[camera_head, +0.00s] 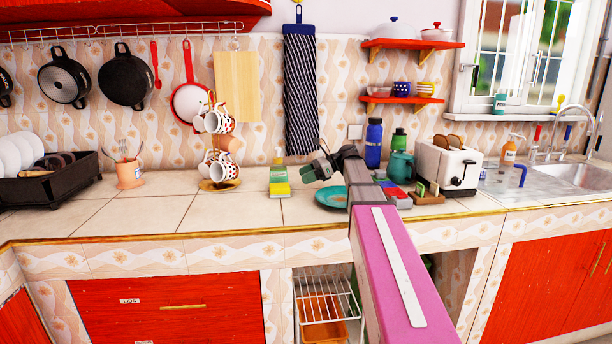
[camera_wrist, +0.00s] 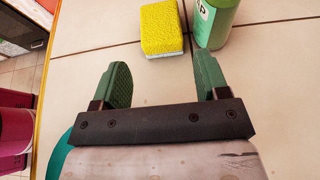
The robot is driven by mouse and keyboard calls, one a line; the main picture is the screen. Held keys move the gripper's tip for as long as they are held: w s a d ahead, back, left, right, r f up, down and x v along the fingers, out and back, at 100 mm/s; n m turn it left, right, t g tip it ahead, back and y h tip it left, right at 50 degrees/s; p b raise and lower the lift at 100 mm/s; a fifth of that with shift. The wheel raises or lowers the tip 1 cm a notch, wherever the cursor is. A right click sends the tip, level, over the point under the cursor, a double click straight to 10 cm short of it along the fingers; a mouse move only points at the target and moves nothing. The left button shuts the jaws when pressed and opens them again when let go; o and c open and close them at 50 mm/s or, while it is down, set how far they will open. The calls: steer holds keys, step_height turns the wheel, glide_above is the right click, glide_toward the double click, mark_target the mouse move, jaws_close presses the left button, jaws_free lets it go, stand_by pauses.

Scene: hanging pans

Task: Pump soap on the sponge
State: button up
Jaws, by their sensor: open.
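A green soap bottle (camera_head: 278,174) with a pale label stands on the tiled counter, left of my gripper in the head view. A yellow sponge (camera_head: 279,190) lies right in front of the bottle. In the wrist view the sponge (camera_wrist: 161,28) lies flat ahead of the fingers, yellow on top with a pale underside. The bottle (camera_wrist: 214,22) stands just right of it, its upper part cut off by the frame. My gripper (camera_wrist: 160,85) is open with nothing between its green fingers. It also shows in the head view (camera_head: 318,166), apart from both objects and above the counter.
A teal plate (camera_head: 332,197) lies beneath my gripper. A mug rack (camera_head: 222,186) stands left of the bottle. Blue and green bottles, a teal mug (camera_head: 400,167) and a toaster (camera_head: 446,168) stand to the right. The counter's front left is clear.

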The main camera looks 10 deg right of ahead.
mark_target(283, 185)
steer(key=x, duration=1)
steer(key=shift+a+f, duration=0.15)
steer(key=shift+a, duration=0.25)
steer(key=shift+s, duration=0.1)
steer(key=c, duration=0.5)
